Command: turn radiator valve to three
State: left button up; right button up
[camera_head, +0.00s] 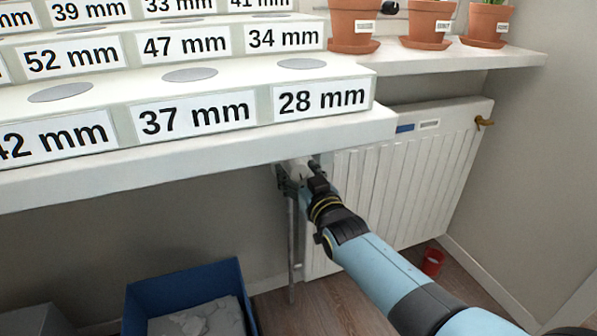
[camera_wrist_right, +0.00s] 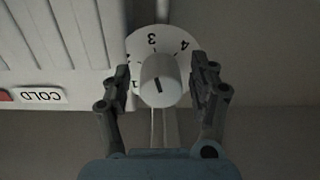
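The radiator (camera_head: 395,190) is white and ribbed, below the shelf. Its valve (camera_head: 297,166) is at its upper left corner, partly hidden by my right gripper (camera_head: 308,172). In the right wrist view the valve has a white numbered dial (camera_wrist_right: 150,47) and a white knob (camera_wrist_right: 158,72) with a short black mark on its face. The 3 stands above the knob and the 4 to its upper right; the exact number the mark points to is hard to tell. My right gripper (camera_wrist_right: 160,82) is open, a finger on each side of the knob, with narrow gaps. My left gripper is out of view.
A white shelf (camera_head: 200,150) with millimetre-labelled boxes overhangs close above the valve. Potted plants (camera_head: 428,22) stand on the sill. A blue bin (camera_head: 190,285) and a small red cup (camera_head: 432,262) are on the floor.

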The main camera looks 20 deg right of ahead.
jog(key=shift+r, duration=0.1)
jog(key=s, duration=1.2)
jog(key=shift+d, duration=0.35)
